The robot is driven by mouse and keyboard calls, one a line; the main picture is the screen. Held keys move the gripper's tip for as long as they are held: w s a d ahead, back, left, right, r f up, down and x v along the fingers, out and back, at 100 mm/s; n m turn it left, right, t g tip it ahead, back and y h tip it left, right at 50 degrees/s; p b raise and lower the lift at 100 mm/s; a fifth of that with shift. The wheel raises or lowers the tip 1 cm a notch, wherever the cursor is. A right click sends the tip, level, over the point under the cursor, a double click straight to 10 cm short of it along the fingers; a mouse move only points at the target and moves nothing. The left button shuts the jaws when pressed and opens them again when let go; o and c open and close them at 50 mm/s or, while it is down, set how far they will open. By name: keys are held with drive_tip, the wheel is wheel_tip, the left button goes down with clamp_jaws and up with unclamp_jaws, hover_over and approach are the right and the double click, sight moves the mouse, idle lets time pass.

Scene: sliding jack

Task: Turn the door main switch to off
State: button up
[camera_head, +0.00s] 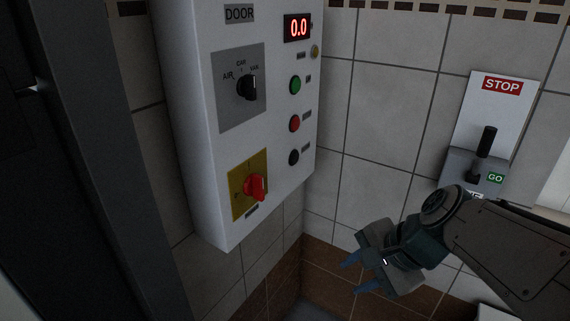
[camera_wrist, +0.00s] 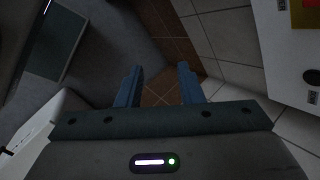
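The door control box (camera_head: 203,110) is white, labelled DOOR, and fixed to the wall left of centre in the head view. Its main switch is a red rotary knob (camera_head: 257,187) on a yellow plate (camera_head: 236,206) at the lower part of the box. The knob's handle looks roughly upright; the small marks on the plate are hard to read. My gripper (camera_head: 358,276) is to the lower right of the box, apart from it, with blue fingers spread and nothing between them. In the wrist view its fingers (camera_wrist: 160,88) are also apart, and a red and yellow corner shows at top right.
A STOP/GO lever panel (camera_head: 494,115) is on the right wall. Tiled space lies between.

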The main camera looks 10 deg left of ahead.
drive_tip(key=w+a+r+m+y, duration=0.3)
drive_tip(key=w+a+r+m, duration=0.1)
drive_tip(key=r+m, duration=0.15)
drive_tip(key=m+t+y+p, duration=0.2)
drive_tip(key=m+y, duration=0.2)
drive_tip(key=m, duration=0.3)
approach(263, 181)
drive_tip(key=x, duration=0.9)
drive_tip(key=shift+s, duration=0.1)
drive_tip(key=shift+t, duration=0.3)
clamp_jaws()
